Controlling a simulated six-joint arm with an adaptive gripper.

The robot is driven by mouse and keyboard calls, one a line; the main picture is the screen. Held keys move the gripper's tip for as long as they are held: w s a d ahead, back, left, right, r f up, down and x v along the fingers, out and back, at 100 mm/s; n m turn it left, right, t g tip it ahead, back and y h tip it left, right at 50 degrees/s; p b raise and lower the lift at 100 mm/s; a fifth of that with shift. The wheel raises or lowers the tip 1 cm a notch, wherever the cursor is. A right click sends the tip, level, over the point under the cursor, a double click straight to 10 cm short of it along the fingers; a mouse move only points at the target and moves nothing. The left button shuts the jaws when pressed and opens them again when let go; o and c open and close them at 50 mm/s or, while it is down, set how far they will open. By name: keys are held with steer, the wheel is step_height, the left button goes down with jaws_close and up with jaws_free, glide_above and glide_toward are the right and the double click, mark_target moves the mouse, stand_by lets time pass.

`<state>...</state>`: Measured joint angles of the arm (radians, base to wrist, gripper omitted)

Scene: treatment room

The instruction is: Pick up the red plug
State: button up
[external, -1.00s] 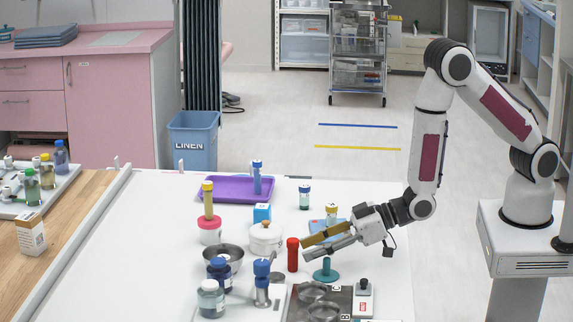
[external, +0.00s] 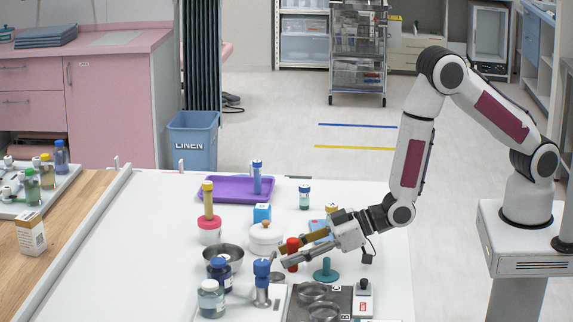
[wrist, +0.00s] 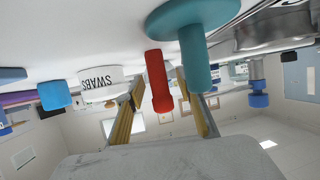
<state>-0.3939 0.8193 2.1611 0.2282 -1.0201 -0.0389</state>
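The red plug (external: 293,242) stands upright on the white table, partly hidden by my gripper in the external view. My gripper (external: 284,256) is open and reaches in low and nearly level from the right, with its fingers at the plug. In the wrist view, which is upside down, the red plug (wrist: 156,78) shows between the two spread fingers. Contact with either finger cannot be told. The teal plug (external: 325,271) stands on a round base to the right of the red one. In the wrist view the teal plug (wrist: 195,50) overlaps the right finger.
A blue-topped metal piece (external: 262,282) and a metal bowl (external: 223,253) stand left of my gripper. A white swabs pot (external: 266,236) is behind it. A dark panel with metal dishes (external: 318,300) lies in front. The table's right part is clear.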

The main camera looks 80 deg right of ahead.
stand_by(0.4)
steer(key=c, duration=0.8)
steer(key=shift+r, duration=0.1)
steer(key=shift+r, duration=4.9)
